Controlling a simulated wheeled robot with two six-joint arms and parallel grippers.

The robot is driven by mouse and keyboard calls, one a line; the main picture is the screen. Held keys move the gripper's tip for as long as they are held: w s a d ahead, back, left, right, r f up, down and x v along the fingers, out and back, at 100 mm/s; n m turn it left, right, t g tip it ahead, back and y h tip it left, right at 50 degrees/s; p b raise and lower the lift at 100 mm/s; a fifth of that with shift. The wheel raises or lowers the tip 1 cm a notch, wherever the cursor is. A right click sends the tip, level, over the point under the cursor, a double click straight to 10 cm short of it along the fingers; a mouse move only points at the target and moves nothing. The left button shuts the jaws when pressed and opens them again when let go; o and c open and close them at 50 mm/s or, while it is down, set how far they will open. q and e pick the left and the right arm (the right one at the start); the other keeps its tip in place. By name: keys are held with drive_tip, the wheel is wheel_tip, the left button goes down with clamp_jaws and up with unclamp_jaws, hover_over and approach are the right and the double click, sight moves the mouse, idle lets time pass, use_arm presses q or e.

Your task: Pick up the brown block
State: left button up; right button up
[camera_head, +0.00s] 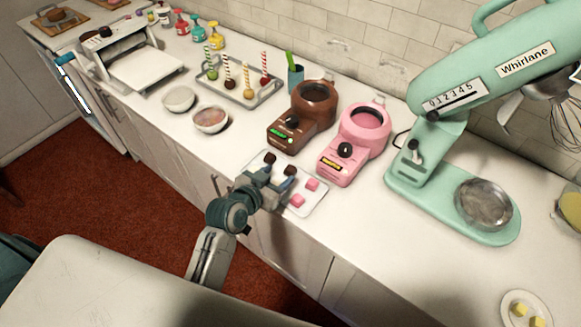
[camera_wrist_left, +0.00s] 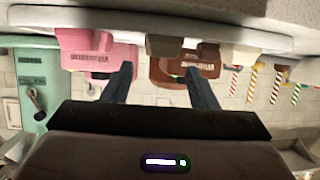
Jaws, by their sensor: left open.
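Two dark brown blocks lie on a small white tray (camera_head: 313,205) at the counter's front edge: a left brown block (camera_head: 269,158) and a right brown block (camera_head: 291,170). My left gripper (camera_head: 278,175) is open at the tray's near side, by the brown blocks. In the left wrist view, which looks upside down, the open fingers (camera_wrist_left: 160,72) stand apart with a brown block (camera_wrist_left: 164,45) in line with the space between them. Whether they touch it is unclear. Two pink blocks (camera_head: 312,184) share the tray. My right gripper is not in view.
Behind the tray stand a brown machine (camera_head: 306,115) and a pink machine (camera_head: 354,142). A green mixer (camera_head: 430,195) stands to the right. Bowls (camera_head: 210,120) and a tray of cake pops (camera_head: 268,91) are to the left.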

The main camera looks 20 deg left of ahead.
sight(286, 171)
use_arm(q)
drive_tip(key=shift+w+d+f+p, duration=0.1)
drive_tip(key=shift+w+d+p, duration=0.25)
drive_tip(key=shift+w+p, duration=0.2)
drive_tip(key=p+x, duration=0.1)
drive_tip(key=x, duration=0.2)
drive_tip(key=shift+d+f, duration=0.15)
drive_tip(key=shift+w+f, duration=0.3)
drive_tip(key=shift+w, duration=0.05)
drive_tip(key=shift+s, duration=0.1)
drive_tip(key=c, duration=1)
